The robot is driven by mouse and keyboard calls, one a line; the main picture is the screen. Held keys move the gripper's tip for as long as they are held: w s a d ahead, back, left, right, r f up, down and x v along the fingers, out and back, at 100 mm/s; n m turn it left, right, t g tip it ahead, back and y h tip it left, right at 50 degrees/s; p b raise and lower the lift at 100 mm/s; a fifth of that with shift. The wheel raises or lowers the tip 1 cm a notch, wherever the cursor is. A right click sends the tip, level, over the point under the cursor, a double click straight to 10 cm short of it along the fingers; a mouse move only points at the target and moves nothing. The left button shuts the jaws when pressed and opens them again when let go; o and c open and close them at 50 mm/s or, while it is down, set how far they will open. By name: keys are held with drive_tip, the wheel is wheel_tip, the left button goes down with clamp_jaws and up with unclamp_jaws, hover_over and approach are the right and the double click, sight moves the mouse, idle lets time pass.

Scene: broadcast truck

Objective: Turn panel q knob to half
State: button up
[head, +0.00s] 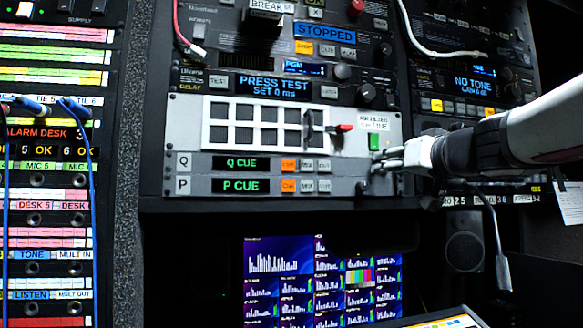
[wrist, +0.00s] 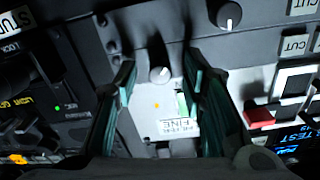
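The Q CUE row (head: 242,163), with a display and small buttons, sits above the P CUE row (head: 241,185) on a grey panel. My gripper (head: 378,163) is at this panel's right end in the head view, over the place in line with the Q row. I see no contact. Its pointer direction is too small to tell.
Another knob with a white pointer (wrist: 229,15) is close by; it shows beside the P row in the head view (head: 362,187). A green button (head: 375,141) and a red-tipped lever (head: 343,127) are near my gripper.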

drive_tip(key=shift+c, duration=0.6)
clamp_jaws()
drive_tip(key=shift+m, duration=0.3)
drive_tip(key=shift+d+m+y+p, duration=0.1)
drive_tip(key=shift+m+y+p, duration=0.2)
drive_tip(key=shift+m, duration=12.6)
